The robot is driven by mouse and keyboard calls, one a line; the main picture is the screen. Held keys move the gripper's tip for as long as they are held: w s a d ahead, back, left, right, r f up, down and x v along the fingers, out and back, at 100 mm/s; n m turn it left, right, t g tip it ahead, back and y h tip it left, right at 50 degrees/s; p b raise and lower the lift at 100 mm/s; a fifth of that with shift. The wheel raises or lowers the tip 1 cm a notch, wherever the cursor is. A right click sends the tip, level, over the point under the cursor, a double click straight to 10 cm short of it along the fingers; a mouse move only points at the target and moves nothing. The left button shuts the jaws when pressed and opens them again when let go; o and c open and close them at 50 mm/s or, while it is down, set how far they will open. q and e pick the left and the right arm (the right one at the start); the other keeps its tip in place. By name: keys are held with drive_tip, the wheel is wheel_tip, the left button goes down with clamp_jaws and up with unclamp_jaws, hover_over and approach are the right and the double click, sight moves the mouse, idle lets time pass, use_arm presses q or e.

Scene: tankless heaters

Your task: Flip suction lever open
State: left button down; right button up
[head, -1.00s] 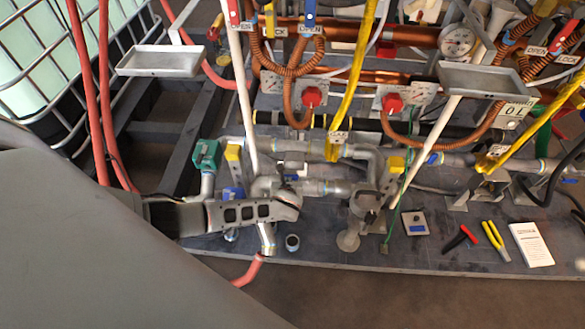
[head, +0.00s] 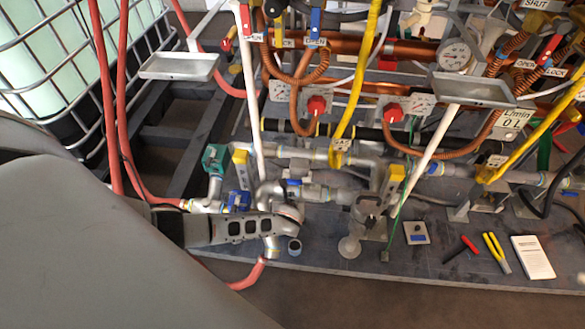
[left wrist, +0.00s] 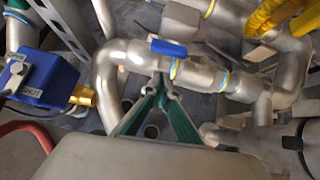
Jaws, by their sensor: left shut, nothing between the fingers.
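A small blue lever (left wrist: 170,48) sits on a silver pipe valve in the left wrist view. It looks to lie along the pipe; I cannot read a suction label on it. The same blue lever shows small in the head view (head: 293,182). My left gripper (left wrist: 162,86) has green fingers that meet at their tips, shut and empty, just below the lever and pipe in the picture. Any contact is unclear. In the head view my left wrist reaches over the bench, and the fingers are hidden there. My right gripper is not in view.
A blue box valve (left wrist: 45,80) with a SHUT label stands left of the fingers. Curved silver pipes (left wrist: 108,75) surround them. The grey bench (head: 330,268) carries pliers (head: 497,252) and a white booklet (head: 533,257). Yellow and red hoses hang behind.

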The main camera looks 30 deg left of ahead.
use_arm(q)
drive_tip(key=p+v, duration=0.4)
drive_tip(key=v, duration=0.5)
drive_tip(key=shift+s+r, duration=0.3)
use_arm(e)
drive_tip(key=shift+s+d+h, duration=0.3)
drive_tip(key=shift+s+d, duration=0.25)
